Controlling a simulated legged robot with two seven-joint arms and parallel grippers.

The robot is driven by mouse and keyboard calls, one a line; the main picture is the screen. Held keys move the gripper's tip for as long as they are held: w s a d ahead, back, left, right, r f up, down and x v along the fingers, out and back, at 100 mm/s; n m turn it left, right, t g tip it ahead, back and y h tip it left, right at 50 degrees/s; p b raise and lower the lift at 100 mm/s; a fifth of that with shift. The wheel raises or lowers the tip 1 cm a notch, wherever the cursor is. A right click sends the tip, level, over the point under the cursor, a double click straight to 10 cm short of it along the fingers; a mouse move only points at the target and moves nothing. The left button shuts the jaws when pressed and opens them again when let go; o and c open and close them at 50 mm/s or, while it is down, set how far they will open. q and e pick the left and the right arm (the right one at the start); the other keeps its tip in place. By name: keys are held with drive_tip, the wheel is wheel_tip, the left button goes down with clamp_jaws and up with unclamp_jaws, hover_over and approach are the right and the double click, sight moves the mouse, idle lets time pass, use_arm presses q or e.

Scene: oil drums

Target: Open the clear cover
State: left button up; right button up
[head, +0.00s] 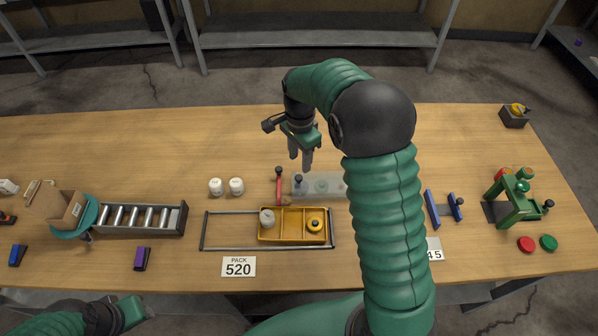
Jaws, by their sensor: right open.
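The clear cover (332,185) is a low see-through box shape on the wooden table, and it appears closed. Its right end is hidden behind my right arm. A dark knob (298,181) stands at its left end, and round shapes show faintly through it. My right gripper (301,163) is open and empty, pointing down just behind and above the cover's left end, apart from it as far as I can tell. My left gripper (135,312) shows only in part at the bottom left, low at the table's front edge; its fingers are not clear.
In front is a yellow tray (291,239) in a metal frame (228,249). Two white bottles (226,187) stand left. A blue stand (443,210) and green press (515,200) are right.

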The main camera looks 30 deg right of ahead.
sight(298, 177)
wheel_tip(298, 177, down, 6)
drive_tip(key=shift+d+r, duration=0.1)
drive_tip(key=shift+r, duration=0.1)
drive_tip(key=shift+s+a+f, duration=0.1)
drive_tip(key=shift+a+f, duration=0.15)
drive_tip(key=shift+f, duration=0.05)
drive_tip(key=shift+a+f, duration=0.1)
drive_tip(key=shift+a, duration=0.3)
drive_tip(key=shift+d+f, duration=0.1)
drive_tip(key=shift+d, duration=0.4)
drive_tip(key=c, duration=0.8)
clamp_jaws()
drive_tip(key=shift+a, duration=0.15)
